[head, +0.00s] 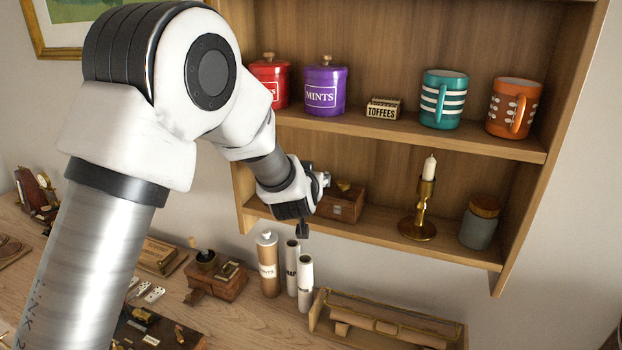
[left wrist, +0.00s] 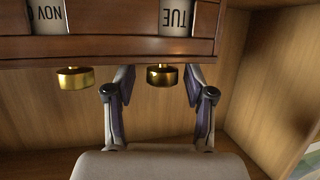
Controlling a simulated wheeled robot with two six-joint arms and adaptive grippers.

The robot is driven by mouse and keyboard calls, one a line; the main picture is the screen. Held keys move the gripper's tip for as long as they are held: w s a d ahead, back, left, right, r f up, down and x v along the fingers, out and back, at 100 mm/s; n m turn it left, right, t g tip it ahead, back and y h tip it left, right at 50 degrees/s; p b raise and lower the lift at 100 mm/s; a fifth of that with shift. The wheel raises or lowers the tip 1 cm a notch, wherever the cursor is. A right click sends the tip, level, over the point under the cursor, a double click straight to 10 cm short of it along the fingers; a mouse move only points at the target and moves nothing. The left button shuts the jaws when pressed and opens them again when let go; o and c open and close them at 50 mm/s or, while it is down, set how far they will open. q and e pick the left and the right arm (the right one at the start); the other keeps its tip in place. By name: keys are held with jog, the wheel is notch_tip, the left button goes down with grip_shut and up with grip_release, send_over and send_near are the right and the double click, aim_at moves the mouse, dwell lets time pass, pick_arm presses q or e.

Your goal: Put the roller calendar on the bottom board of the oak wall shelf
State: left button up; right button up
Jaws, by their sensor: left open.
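The roller calendar (head: 342,204) is a brown wooden box standing on the bottom board (head: 383,236) of the oak wall shelf (head: 440,30), towards its left end. In the left wrist view the calendar (left wrist: 110,48) fills the top, with upside-down NOV and TUE windows and two brass knobs. My left gripper (head: 314,204) is at the calendar's left side, partly covering it in the head view. In the left wrist view its fingers (left wrist: 160,88) are open and apart, with one brass knob (left wrist: 162,75) showing between them. Contact cannot be told. My right gripper is not in view.
On the bottom board stand a candlestick (head: 420,208) and a grey jar (head: 480,224). The board above holds tins, a toffees box (head: 383,108) and mugs. Below are a tan bottle (head: 268,265), white rolls (head: 305,283) and a wooden rack (head: 385,325).

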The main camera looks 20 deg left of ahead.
pick_arm(q)
jog(key=shift+s+d+r, duration=0.15)
jog(key=shift+s+d, duration=0.05)
jog(key=shift+d, duration=0.05)
jog(key=shift+s, duration=0.15)
jog(key=b+v, duration=0.2)
jog(key=v, duration=0.2)
jog(key=shift+s+b, duration=0.35)
jog(key=shift+s, duration=0.1)
jog(key=b+v, duration=0.1)
jog(key=v, duration=0.5)
jog(key=shift+r, duration=0.2)
jog(key=shift+s+d, duration=0.2)
